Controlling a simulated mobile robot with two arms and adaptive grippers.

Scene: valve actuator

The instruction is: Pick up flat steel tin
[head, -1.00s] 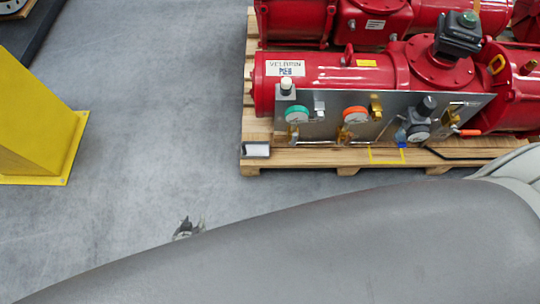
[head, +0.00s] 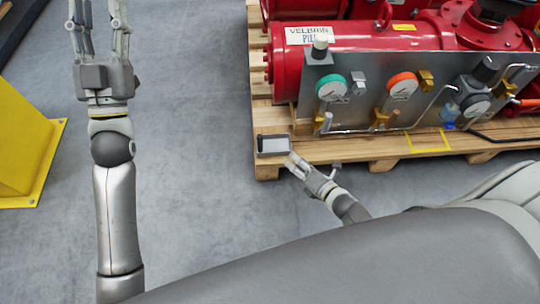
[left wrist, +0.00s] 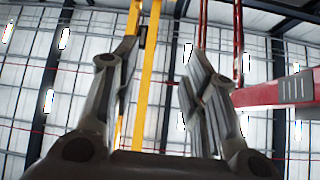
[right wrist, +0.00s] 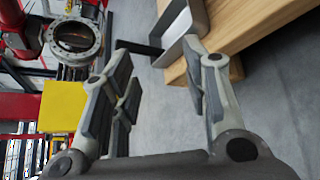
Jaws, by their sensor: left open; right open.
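The flat steel tin (head: 274,145) is a small grey rectangular piece with a pale inner face, on the front left corner of the wooden pallet. It shows at the top of the right wrist view (right wrist: 172,30), just beyond the fingertips. My right gripper (head: 300,166) is open and empty, close to the tin's lower right corner; I cannot tell whether it touches. Its spread fingers also show in the right wrist view (right wrist: 157,60). My left gripper (head: 98,25) is open and empty at the upper left, away from the pallet. Its wrist view shows the roof (left wrist: 160,60).
The pallet (head: 380,152) carries a red valve actuator (head: 380,48) with a grey gauge panel (head: 360,92) close behind the tin. A yellow post base (head: 25,150) stands at the left. The grey floor (head: 200,130) between is clear.

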